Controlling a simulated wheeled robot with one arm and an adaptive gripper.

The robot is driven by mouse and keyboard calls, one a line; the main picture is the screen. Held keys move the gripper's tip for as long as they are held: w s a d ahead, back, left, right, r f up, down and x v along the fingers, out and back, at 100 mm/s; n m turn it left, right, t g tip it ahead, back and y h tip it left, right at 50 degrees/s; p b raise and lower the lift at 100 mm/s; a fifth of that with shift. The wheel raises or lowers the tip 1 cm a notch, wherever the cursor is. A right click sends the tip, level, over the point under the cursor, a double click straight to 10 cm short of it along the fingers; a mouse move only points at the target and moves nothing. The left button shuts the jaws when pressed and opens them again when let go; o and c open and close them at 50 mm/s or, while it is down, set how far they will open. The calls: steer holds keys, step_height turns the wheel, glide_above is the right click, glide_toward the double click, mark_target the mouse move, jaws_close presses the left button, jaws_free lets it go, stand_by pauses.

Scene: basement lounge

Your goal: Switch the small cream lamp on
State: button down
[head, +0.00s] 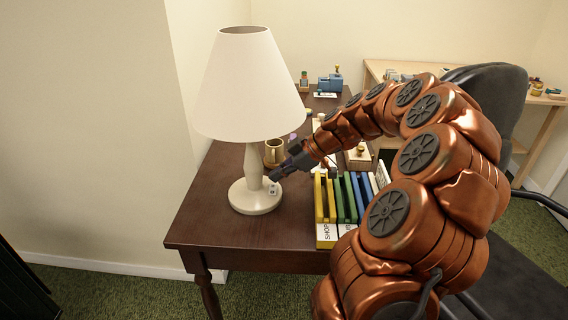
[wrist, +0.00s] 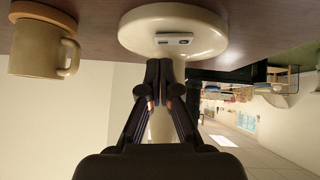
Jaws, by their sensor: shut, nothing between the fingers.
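The small cream lamp (head: 253,165) stands upright at the near left of a dark wooden desk, with a wide cream shade and a round base. A small light switch plate (wrist: 174,39) with dark marks sits on top of the lamp's base (wrist: 205,27), seen upside down in the wrist view. My gripper (head: 273,177) is at the right side of the lamp, just above the base. In the wrist view my gripper (wrist: 165,62) is shut and empty, its tips close to the switch plate. I cannot tell whether they touch it. The shade shows no clear glow.
A tan mug (head: 274,153) stands behind my gripper; it is at the left in the wrist view (wrist: 38,50). A rack of coloured folders (head: 326,236) is right of the lamp. A grey chair (head: 497,95) is at the right. The desk's left front is clear.

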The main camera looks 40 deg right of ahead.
steer(key=shift+f, duration=0.85)
steer(key=shift+w, duration=0.1)
steer(key=shift+w+d+f+b, duration=0.1)
steer(key=shift+d+f+b, duration=0.1)
steer(key=shift+b, duration=0.1)
steer(key=shift+a, duration=0.15)
steer(key=shift+s+a+r+b, duration=0.25)
steer(key=shift+s+a+b, duration=0.2)
steer(key=shift+s+b, duration=0.2)
steer(key=shift+r, duration=0.1)
